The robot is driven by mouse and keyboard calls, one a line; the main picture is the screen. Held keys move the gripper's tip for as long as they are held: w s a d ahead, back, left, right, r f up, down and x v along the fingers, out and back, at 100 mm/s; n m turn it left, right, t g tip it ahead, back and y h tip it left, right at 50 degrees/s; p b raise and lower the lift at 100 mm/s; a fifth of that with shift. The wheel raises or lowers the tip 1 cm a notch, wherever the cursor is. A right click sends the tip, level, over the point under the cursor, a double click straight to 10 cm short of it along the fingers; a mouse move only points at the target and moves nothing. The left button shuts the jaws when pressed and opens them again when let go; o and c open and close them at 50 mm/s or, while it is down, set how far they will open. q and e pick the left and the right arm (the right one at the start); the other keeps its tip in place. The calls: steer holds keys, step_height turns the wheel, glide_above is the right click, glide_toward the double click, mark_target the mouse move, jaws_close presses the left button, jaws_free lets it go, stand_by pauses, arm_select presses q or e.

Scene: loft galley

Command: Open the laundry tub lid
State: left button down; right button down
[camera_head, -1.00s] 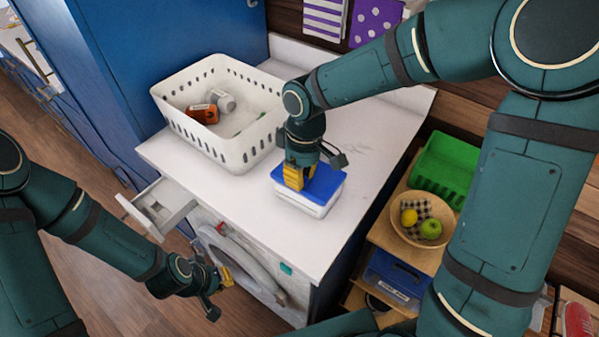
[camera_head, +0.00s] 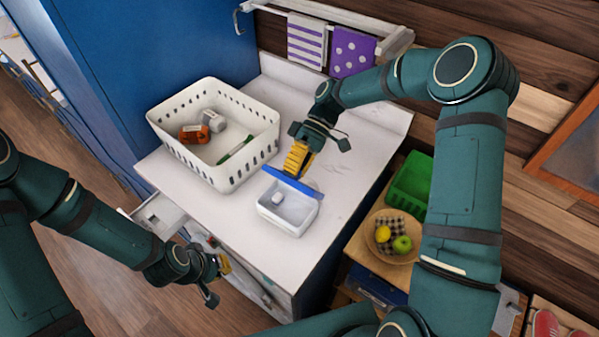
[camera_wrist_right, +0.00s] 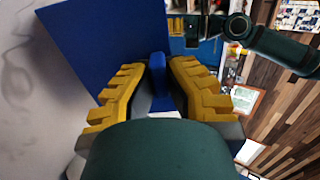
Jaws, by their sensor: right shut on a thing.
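The laundry tub (camera_head: 291,221) is a small white box on the white counter, with a pale object (camera_head: 278,198) inside. Its blue lid (camera_head: 292,181) is tilted up along the tub's far side, and the tub's inside shows. My right gripper (camera_head: 297,161) is at the lid, its yellow fingers shut on the lid's blue handle (camera_wrist_right: 158,80). In the right wrist view the blue lid (camera_wrist_right: 108,40) stands as a large panel beside the fingers. My left gripper (camera_head: 222,265) hangs low in front of the counter, away from the tub; its opening is too small to judge.
A white perforated basket (camera_head: 215,180) with several items stands left of the tub. A wooden bowl of fruit (camera_head: 378,246) and a green bin (camera_head: 411,183) are on the lower shelf at right. An open drawer (camera_head: 160,217) juts out at left. The counter's right part is clear.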

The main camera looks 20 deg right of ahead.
steer(key=shift+w+d+f+g+y, duration=0.15)
steer(key=shift+w+d+g+y, duration=0.35)
steer(key=shift+d+g+y, duration=0.15)
steer(key=shift+w+d+b, duration=0.25)
steer(key=shift+d+b, duration=0.05)
steer(key=shift+b, duration=0.1)
steer(key=shift+w+d+f+b, duration=0.2)
steer(key=shift+w+d+b, duration=0.7)
steer(key=shift+d, duration=0.25)
steer(key=c, duration=1)
jaws_free()
steer(key=shift+w, duration=0.15)
steer(key=shift+r, duration=0.1)
